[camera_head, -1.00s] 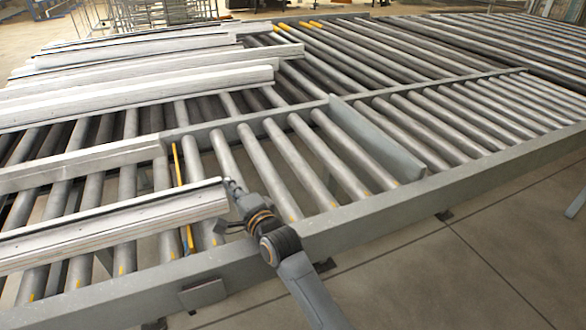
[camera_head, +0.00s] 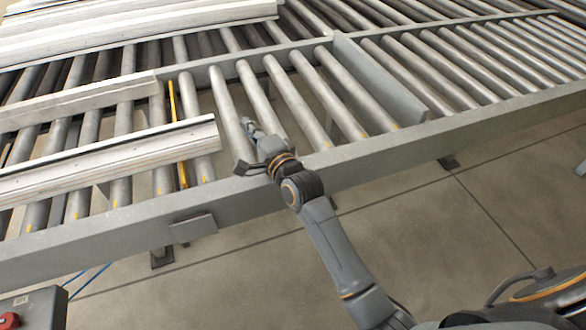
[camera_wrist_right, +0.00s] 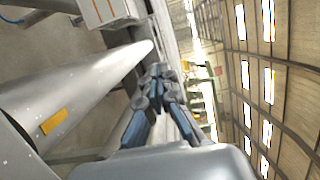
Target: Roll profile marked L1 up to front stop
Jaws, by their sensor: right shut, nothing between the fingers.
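A long pale metal profile (camera_head: 110,162) lies across the near rollers at the left, its right end just past the yellow strip. No L1 mark is legible on it. A grey upright plate (camera_head: 375,75), which looks like a stop, stands across the rollers farther right, well apart from the profile's end. My right gripper (camera_head: 250,128) is over the near rollers, just right of the profile's end, with a small gap between. In the right wrist view its fingers (camera_wrist_right: 156,85) are together and empty. My left gripper is not in view.
A second profile (camera_head: 80,103) lies behind the near one, and more (camera_head: 140,25) are stacked on the far rollers. A yellow strip (camera_head: 178,130) runs between rollers. The rollers (camera_head: 290,100) between gripper and plate are bare. A front rail (camera_head: 365,153) edges the conveyor.

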